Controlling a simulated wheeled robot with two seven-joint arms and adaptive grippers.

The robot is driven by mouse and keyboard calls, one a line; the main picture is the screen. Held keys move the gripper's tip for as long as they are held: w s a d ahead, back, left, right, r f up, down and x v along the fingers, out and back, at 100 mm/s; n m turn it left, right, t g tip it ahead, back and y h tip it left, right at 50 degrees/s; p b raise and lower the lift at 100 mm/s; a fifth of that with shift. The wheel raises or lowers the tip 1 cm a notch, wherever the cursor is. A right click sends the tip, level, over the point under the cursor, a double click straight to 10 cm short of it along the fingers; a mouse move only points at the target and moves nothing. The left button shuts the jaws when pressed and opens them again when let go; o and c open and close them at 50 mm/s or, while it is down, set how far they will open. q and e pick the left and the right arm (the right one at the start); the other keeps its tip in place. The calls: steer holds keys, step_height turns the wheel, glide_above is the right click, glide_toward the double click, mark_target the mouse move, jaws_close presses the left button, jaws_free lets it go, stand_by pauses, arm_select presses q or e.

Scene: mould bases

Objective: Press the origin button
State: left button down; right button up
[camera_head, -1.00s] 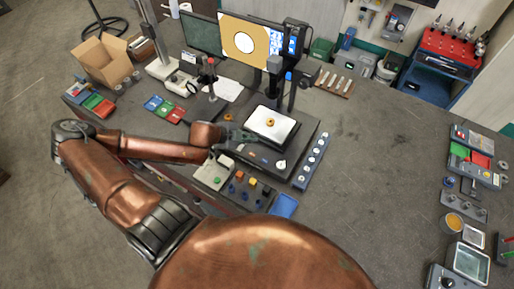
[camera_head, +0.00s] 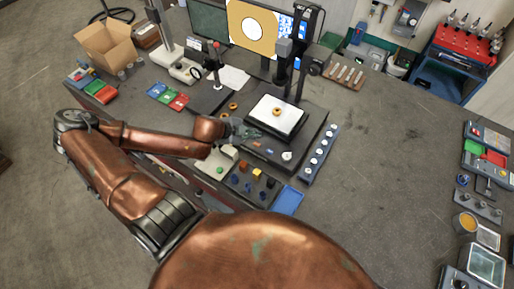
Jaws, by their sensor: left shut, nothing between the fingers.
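The measuring device has a dark base (camera_head: 312,125) with a white stage (camera_head: 290,125) on it. An orange ring (camera_head: 276,111) lies on the stage. Small marks or buttons (camera_head: 270,152) and a white round knob (camera_head: 287,156) sit along the base's front edge; no label is readable, so I cannot tell which is the origin button. My left gripper (camera_head: 247,131) is shut and empty, at the left edge of the base, beside the stage. Whether it touches the base is too small to tell. My right gripper is out of view.
A beige box with a green button (camera_head: 220,169) is below my left wrist. A tray of coloured pieces (camera_head: 250,186), a blue tray (camera_head: 288,199) and a strip of white discs (camera_head: 319,152) lie in front and right. A monitor (camera_head: 252,27) stands behind. The table's right middle is clear.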

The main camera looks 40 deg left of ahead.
mark_target(256, 145)
arm_select(q)
steer(key=shift+f+b, duration=0.55)
steer(key=shift+f, duration=0.4)
steer(key=shift+f+b, duration=0.35)
steer(key=shift+f, duration=0.5)
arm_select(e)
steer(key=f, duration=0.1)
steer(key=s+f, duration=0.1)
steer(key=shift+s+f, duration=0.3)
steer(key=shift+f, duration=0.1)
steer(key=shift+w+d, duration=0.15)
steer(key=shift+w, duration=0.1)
arm_select(q)
steer(key=shift+f, duration=0.8)
steer(key=shift+r+p, duration=0.8)
steer(key=shift+p, duration=0.25)
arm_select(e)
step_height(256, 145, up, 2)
